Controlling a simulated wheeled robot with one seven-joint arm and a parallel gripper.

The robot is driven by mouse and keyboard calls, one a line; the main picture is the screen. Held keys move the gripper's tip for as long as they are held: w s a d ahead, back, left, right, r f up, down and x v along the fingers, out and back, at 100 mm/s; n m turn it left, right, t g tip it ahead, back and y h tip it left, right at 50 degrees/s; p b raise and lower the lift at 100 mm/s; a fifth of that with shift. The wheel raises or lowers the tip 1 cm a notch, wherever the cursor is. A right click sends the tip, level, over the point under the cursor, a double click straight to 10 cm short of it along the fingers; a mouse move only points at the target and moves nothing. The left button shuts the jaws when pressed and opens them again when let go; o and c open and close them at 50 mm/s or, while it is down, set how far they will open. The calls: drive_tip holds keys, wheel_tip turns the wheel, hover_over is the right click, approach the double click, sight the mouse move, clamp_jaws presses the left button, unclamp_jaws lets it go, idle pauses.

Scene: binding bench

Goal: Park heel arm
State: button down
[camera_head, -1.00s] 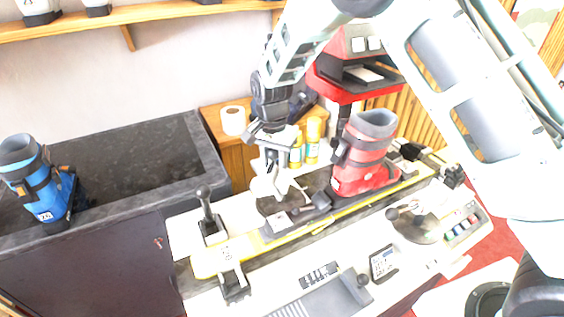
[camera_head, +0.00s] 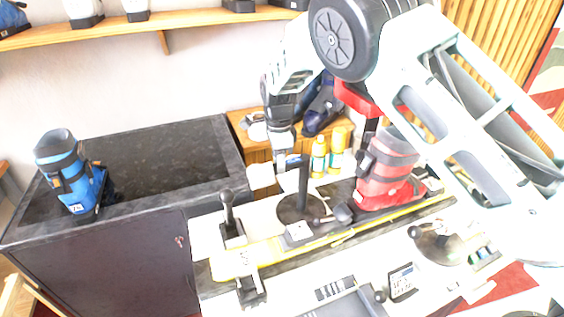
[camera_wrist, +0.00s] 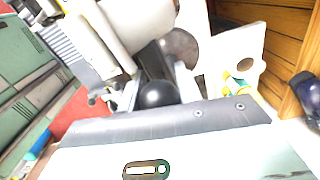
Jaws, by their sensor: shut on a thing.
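The heel arm seems to be the black upright post (camera_head: 303,182) on a dark round base, at the middle of the bench, left of the red boot (camera_head: 388,172). My gripper (camera_head: 286,163) is at the top of this post in the head view. In the wrist view a round black knob (camera_wrist: 158,94) lies close in front of my gripper, and its jaws are shut on the heel arm. The exact contact is partly hidden. The boot stands upright on the yellow ski (camera_head: 345,232), which lies along the bench.
A black ball-topped lever (camera_head: 229,213) stands at the bench's left end. Yellow bottles (camera_head: 319,157) stand behind the post. A blue boot (camera_head: 72,175) stands on the dark counter (camera_head: 140,160) at left, whose top is mostly clear. A control panel (camera_head: 403,280) is in front.

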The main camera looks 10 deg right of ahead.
drive_tip(key=shift+w+r+m, duration=0.15)
drive_tip(key=shift+w+m, duration=0.15)
drive_tip(key=shift+w, duration=0.1)
drive_tip(key=c, duration=1)
unclamp_jaws()
wheel_tip(320, 180, up, 17)
drive_tip(key=b, duration=0.4)
drive_tip(key=shift+r+b, duration=0.15)
drive_tip(key=shift+b, duration=0.15)
